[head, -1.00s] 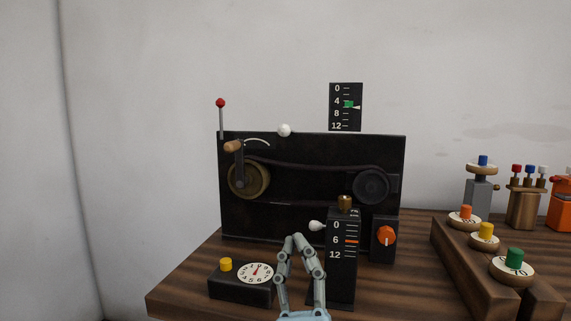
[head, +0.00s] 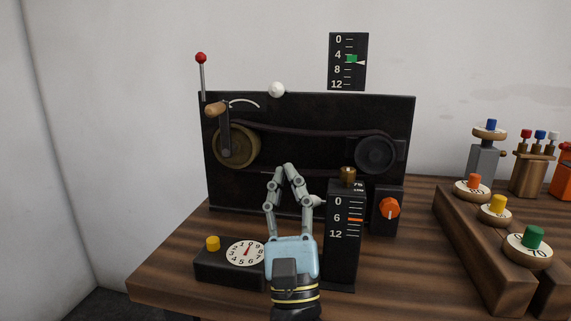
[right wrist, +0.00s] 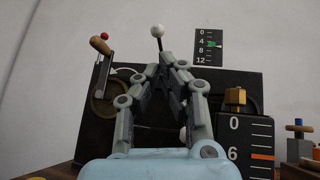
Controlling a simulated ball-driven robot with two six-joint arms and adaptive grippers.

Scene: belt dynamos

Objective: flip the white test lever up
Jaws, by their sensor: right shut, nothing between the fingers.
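Two white knobs show, and I cannot tell for sure which one is the test lever. A white pear-shaped knob (head: 318,201) sticks out from the left side of the black scale post, partly hidden behind my right gripper's finger; it also shows in the right wrist view (right wrist: 183,133), partly covered. A white ball knob (head: 277,90) stands at the top edge of the black panel; in the right wrist view this ball (right wrist: 157,31) sits on a thin stem. My right gripper (head: 288,168) is shut and empty, pointing up before the panel, left of the post. My left gripper is out of view.
The black panel (head: 300,110) carries a crank, belt and pulleys. The scale post (head: 341,265) stands close right of my gripper. A dial box (head: 225,272) lies to its left. An orange knob (head: 389,208) and wooden weight rack (head: 480,255) are farther right.

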